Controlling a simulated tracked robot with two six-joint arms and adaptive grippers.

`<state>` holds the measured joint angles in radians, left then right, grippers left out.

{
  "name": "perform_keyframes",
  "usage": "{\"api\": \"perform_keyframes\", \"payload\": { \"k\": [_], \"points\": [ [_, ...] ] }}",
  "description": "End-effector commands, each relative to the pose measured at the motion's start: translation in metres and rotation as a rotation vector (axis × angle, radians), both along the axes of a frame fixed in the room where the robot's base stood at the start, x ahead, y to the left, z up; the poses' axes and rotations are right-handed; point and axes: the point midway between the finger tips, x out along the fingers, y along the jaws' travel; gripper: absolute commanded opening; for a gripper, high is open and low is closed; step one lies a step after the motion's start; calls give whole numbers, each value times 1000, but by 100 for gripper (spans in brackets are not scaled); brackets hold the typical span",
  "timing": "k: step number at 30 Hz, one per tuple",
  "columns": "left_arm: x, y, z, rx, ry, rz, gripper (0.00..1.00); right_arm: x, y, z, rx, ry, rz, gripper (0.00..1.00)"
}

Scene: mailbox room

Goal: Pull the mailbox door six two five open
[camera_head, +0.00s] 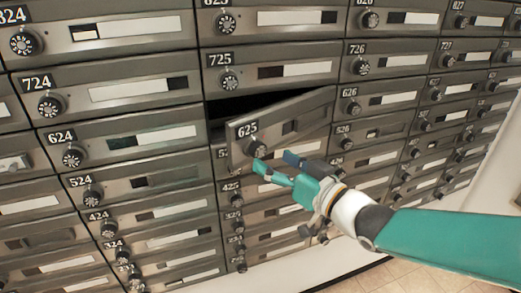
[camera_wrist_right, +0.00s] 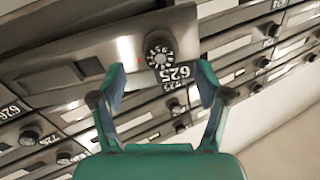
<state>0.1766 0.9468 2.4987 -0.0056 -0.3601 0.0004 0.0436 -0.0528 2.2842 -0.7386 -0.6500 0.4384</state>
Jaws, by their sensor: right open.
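The mailbox door 625 (camera_head: 285,127) is grey metal with a round black dial (camera_head: 257,147) below its number. It stands ajar, swung out from the cabinet, with a dark gap above it. My right gripper (camera_head: 262,166) is just below the dial, its teal fingers apart. In the right wrist view the door (camera_wrist_right: 100,58) tilts across the upper left, and the dial (camera_wrist_right: 160,52) shows ahead of the open fingers (camera_wrist_right: 162,82). Nothing is seen between the fingertips. I cannot tell from these views whether a finger touches the door. My left gripper is not in view.
Rows of closed mailbox doors with dials surround it, such as 725 (camera_head: 270,72) above and 624 (camera_head: 125,140) to the left. Door 626 (camera_head: 385,96) is to the right. A pale wall (camera_head: 492,165) and tiled floor (camera_head: 400,274) show at the lower right.

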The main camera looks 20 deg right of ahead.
Motion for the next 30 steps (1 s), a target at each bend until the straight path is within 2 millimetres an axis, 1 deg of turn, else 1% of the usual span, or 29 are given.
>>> {"api": "perform_keyframes", "payload": {
  "k": [1, 3, 6, 9, 13, 20, 21, 23, 30],
  "points": [
    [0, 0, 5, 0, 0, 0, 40, 10, 5, 1, 0, 2, 3, 75],
    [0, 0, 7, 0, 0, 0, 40, 21, 10, 1, -1, 1, 2, 75],
    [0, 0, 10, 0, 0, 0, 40, 33, 14, 2, 0, 0, 1, 75],
    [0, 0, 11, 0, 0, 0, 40, 41, 17, 1, 1, -1, 0, 75],
    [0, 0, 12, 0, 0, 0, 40, 45, 19, 1, -1, -1, 0, 75],
    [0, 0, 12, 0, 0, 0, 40, 45, 19, 0, 0, -2, -1, 75],
    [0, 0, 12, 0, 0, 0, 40, 45, 18, 0, 0, -2, -2, 72],
    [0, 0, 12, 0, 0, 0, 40, 45, 18, 0, 0, -2, -2, 62],
    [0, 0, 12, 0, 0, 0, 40, 45, 18, 0, 0, -1, -2, 22]
  ]
}}
